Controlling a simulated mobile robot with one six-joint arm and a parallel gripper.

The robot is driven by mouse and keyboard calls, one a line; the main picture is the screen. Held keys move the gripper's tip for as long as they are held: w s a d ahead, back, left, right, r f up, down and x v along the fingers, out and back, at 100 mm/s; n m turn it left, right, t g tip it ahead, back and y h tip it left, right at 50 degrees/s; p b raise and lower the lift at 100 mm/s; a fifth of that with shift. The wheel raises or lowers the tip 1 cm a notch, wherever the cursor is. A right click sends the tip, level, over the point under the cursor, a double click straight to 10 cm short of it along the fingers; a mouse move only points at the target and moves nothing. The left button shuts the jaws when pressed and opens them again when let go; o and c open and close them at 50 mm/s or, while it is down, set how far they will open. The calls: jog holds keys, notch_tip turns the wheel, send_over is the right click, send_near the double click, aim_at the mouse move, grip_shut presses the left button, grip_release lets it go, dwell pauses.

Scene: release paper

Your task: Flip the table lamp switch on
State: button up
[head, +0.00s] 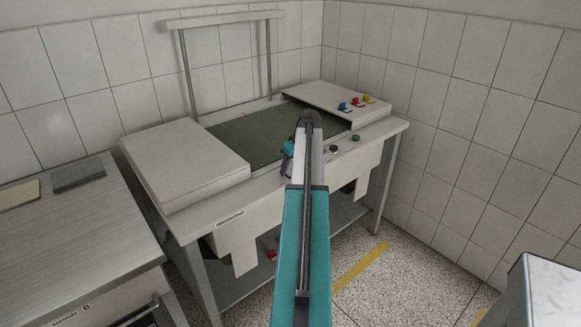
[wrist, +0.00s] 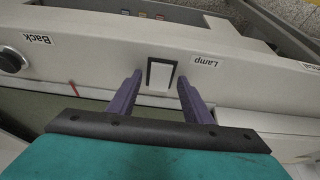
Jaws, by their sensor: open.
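The lamp switch (wrist: 160,76) is a white rocker in a black frame on the pale panel. The label "Lamp" (wrist: 205,61) beside it appears upside down in the wrist view. My gripper (wrist: 159,80) is open, with its two purple fingertips on either side of the switch and nothing between them but the switch area. I cannot tell whether the fingers touch the panel. In the head view, part of my gripper (head: 287,158) shows at the table front, mostly hidden behind my arm. The lamp bar (head: 225,18) stands on two posts above the table.
A black knob (wrist: 12,60) sits by a "Back" label on the same panel. Green and dark buttons (head: 355,137) and coloured switches (head: 357,101) are on the table's right. A metal cabinet (head: 75,235) stands left. Tiled walls close off the back and right.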

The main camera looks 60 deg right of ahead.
jog(key=c, duration=1.1)
jog(key=shift+o, duration=0.2)
jog(key=shift+w+d+r+g+p, duration=0.15)
jog(key=shift+w+r+g+p, duration=0.15)
jog(key=shift+g+p, duration=0.45)
jog(key=shift+w+g+y+p, duration=0.25)
jog(key=shift+g+y+p, duration=0.25)
jog(key=shift+g+p, duration=0.35)
jog(key=o, duration=1.1)
jog(key=shift+f, duration=0.1)
jog(key=shift+c, duration=0.2)
notch_tip(320, 180, up, 14)
jog(key=s+b, duration=0.1)
jog(key=b, duration=0.1)
jog(key=shift+s+b, duration=0.25)
jog(key=shift+b, duration=0.15)
